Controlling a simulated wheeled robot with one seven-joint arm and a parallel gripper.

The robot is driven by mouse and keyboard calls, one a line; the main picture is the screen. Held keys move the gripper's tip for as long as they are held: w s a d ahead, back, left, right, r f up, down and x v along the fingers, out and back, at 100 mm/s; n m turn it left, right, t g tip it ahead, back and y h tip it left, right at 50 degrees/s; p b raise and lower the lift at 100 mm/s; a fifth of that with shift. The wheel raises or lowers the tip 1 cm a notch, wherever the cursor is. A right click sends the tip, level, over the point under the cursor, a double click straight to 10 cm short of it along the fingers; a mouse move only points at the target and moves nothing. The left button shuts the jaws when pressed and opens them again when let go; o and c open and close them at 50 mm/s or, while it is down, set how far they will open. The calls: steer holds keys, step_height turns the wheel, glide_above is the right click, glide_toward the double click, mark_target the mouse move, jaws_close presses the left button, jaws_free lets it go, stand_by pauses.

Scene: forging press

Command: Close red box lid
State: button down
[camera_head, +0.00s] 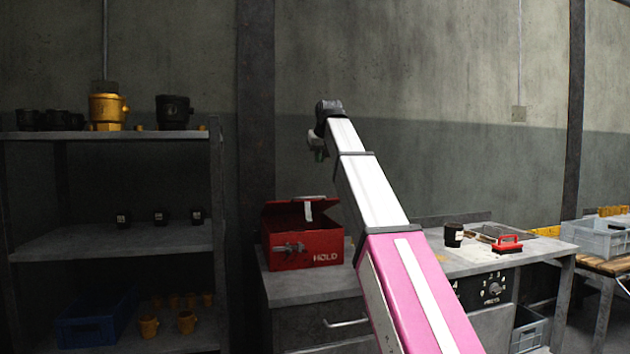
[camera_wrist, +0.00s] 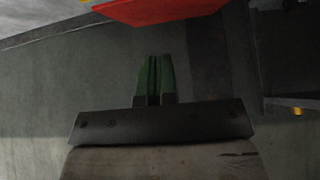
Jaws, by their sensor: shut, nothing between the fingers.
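The red box (camera_head: 310,252) with HOLD lettering and a front latch stands on the left end of the grey workbench. Its red lid (camera_head: 285,208) is raised at the back, so the box is open. My gripper (camera_head: 320,154) is above the box, apart from it, and partly hidden behind my arm. In the wrist view my green gripper fingers (camera_wrist: 154,78) are together and hold nothing. A red surface (camera_wrist: 160,8) lies past the fingertips at the top edge of that view. I cannot tell if it is the lid or the body.
Grey shelving (camera_head: 110,242) with dark and yellow fittings stands to the left. A grey crate (camera_head: 598,238) sits at the far right. A wall rises close behind the box.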

steer(key=x, duration=1)
steer(key=shift+s+d+f, duration=0.1)
steer(key=shift+s+f, duration=0.15)
steer(key=shift+f, duration=0.7)
steer(key=shift+s+d+f, duration=0.1)
steer(key=shift+s+f, duration=0.1)
steer(key=shift+f, duration=0.7)
steer(key=s+f+t, duration=0.1)
steer(key=s+f, duration=0.2)
steer(key=f, duration=1.1)
steer(key=shift+s+d+f+y, duration=0.15)
steer(key=shift+s+d+y, duration=0.2)
steer(key=shift+d, duration=0.15)
